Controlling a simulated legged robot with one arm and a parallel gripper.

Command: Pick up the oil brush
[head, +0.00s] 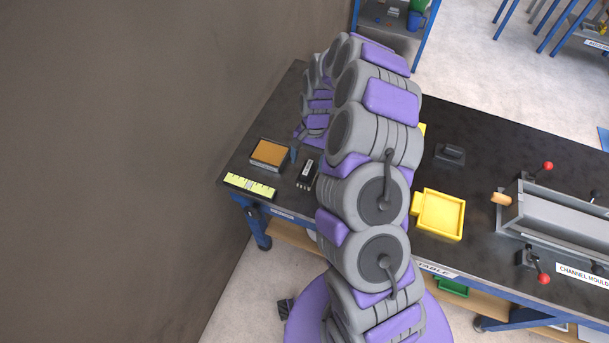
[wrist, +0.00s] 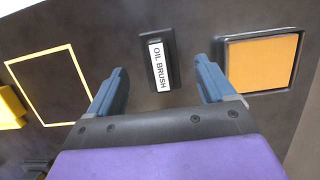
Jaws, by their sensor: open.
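The oil brush (wrist: 158,62) is a dark block with a white label reading OIL BRUSH. In the wrist view it lies ahead of and between the two blue fingers of my gripper (wrist: 160,67), with a gap on each side. My gripper is open and holds nothing. In the head view the oil brush (head: 307,173) lies on the dark table near its left end, with pale tips at its lower edge. My arm's purple and grey links hide most of my gripper there.
A tray with an orange pad (wrist: 262,62) lies close to the right finger; it also shows in the head view (head: 270,152). A yellow strip (head: 250,186) lies at the table's edge. A yellow tray (head: 440,215) and a channel mould (head: 560,225) are further right. A wall bounds the left.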

